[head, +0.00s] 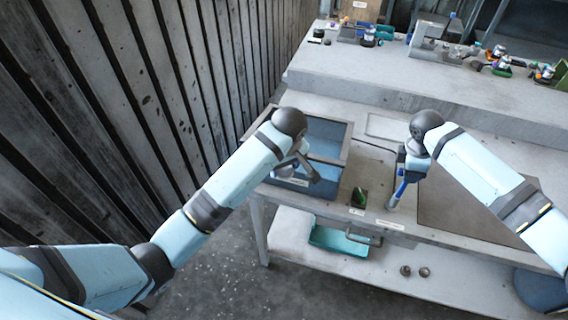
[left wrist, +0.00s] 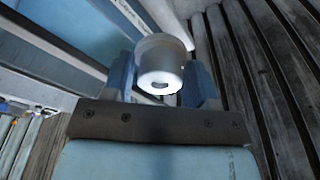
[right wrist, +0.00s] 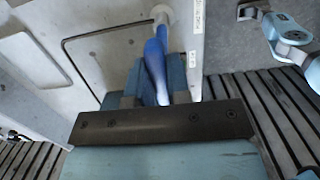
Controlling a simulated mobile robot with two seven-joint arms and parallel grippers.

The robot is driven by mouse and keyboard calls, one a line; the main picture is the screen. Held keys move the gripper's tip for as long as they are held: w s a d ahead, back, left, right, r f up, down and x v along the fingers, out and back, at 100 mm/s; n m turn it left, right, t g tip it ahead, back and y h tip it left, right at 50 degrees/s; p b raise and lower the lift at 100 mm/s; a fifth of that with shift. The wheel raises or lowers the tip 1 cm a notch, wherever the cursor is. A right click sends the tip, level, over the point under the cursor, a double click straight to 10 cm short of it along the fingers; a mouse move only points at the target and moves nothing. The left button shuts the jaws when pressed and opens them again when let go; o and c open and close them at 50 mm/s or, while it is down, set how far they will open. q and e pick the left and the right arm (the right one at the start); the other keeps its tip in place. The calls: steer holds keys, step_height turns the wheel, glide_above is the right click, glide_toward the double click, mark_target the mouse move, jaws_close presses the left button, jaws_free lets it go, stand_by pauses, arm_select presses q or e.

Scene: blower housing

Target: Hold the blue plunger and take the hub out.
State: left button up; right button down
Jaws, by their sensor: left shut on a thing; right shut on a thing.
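The blue plunger (head: 401,189) stands tilted over the bench. My right gripper (head: 410,166) is shut on it, and it also shows between the fingers in the right wrist view (right wrist: 154,65). Its far end meets a pale round piece (right wrist: 161,14) at the bench surface; whether it is seated there I cannot tell. My left gripper (left wrist: 163,85) is shut on a white, round, stepped part, likely the hub (left wrist: 160,65), with a small slot in its end face. In the head view, the left gripper (head: 303,168) is above the blue-lined tray, and the hub is hard to make out.
The divided blue-lined tray (head: 345,150) is at the bench's left end. A small dark green object (head: 359,197) lies between the arms. A dark mat (head: 450,215) covers the right side. Several parts stand on the raised back shelf. A teal bin (head: 340,238) is below.

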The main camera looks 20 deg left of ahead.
steer(key=shift+f, duration=0.1)
steer(key=c, duration=1)
jaws_free()
step_height(320, 180, up, 12)
steer(key=a, duration=0.1)
steer(key=shift+a, duration=0.3)
